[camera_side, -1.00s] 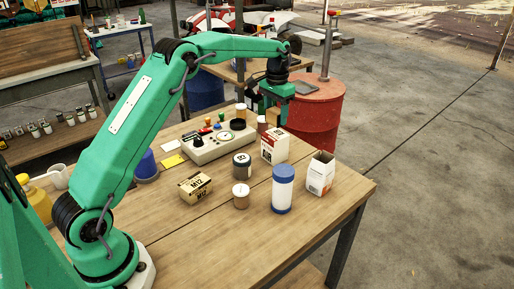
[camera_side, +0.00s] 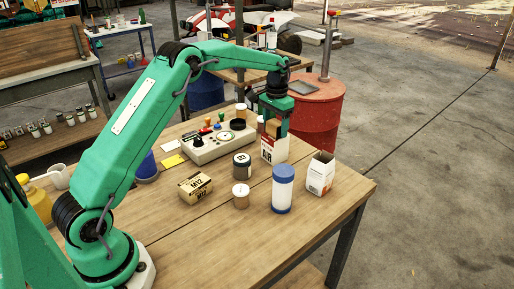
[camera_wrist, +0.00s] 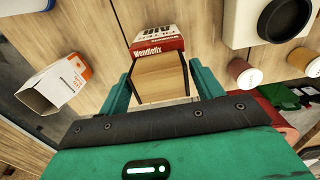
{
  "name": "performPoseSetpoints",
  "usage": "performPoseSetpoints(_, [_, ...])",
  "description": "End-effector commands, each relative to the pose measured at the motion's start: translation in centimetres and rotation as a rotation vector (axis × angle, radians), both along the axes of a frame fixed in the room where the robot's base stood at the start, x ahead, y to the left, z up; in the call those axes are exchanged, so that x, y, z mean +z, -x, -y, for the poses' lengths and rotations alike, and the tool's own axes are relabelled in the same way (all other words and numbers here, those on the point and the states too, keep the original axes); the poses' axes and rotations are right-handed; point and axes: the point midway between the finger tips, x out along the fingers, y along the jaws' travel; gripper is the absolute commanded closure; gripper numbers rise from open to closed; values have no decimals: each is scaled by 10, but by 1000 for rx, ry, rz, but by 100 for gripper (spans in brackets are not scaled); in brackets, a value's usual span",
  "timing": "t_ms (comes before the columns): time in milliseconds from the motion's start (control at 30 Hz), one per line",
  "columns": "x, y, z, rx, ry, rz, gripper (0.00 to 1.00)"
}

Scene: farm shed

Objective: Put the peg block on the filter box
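The peg block (camera_side: 273,127) is a plain tan wooden block. My gripper (camera_side: 274,128) is shut on it, with one green finger on each side; the wrist view shows the block (camera_wrist: 161,80) between the fingers. The filter box (camera_side: 274,150), white and red with AIR lettering, stands upright on the table directly under the block. In the wrist view its red band reading Wendlefix (camera_wrist: 158,47) shows just beyond the block. The block hides most of the box's top. I cannot tell whether the block touches it.
An open white and orange carton (camera_side: 320,174) stands right of the filter box. A blue-capped white jar (camera_side: 283,190), a dark-lidded jar (camera_side: 241,166) and a grey instrument box (camera_side: 218,142) are near. The table's front right is clear.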

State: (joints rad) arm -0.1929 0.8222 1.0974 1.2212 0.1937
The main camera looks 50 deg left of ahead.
Motion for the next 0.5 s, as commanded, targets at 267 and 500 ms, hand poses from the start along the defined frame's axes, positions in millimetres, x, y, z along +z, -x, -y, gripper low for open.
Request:
performPoseSetpoints(267, [0,0,0,0,0,0,24])
performPoseSetpoints(500, [5,0,0,0,0,0,24])
